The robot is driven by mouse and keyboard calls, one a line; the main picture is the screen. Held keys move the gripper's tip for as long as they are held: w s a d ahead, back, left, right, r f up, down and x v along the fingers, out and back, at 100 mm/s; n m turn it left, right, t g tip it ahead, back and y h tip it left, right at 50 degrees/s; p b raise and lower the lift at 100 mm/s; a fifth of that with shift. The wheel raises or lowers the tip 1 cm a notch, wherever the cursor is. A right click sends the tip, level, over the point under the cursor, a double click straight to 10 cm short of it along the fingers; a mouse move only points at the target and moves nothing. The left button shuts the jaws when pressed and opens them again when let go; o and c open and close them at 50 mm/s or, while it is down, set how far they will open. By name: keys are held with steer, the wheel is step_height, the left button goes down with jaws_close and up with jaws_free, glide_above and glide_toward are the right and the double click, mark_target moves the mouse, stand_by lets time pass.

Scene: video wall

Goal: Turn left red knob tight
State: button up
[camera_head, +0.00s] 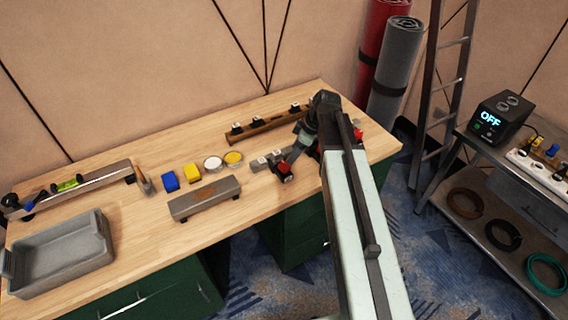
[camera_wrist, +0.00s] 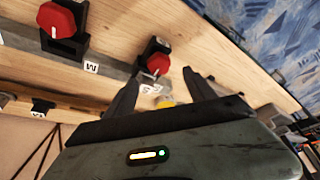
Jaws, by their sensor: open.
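A red knob (camera_head: 285,169) on a dark mount sits at the left end of a metal bar near the bench's front edge. In the wrist view this red knob (camera_wrist: 157,63) lies between and just beyond the fingertips, with a white tag below it. My gripper (camera_wrist: 162,77) is open and empty; contact with the knob cannot be told. In the head view my gripper (camera_head: 288,158) is beside the left knob, partly hidden by its own links. Another red knob (camera_wrist: 62,18), with an M tag, is at upper left in the wrist view. A further red knob (camera_head: 357,134) shows right of my arm.
A brown rail (camera_head: 262,126) lies behind the knobs.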

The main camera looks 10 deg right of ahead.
mark_target(285, 164)
steer(key=b+x, duration=0.7)
steer(key=x, duration=0.1)
steer(key=shift+r, duration=0.15)
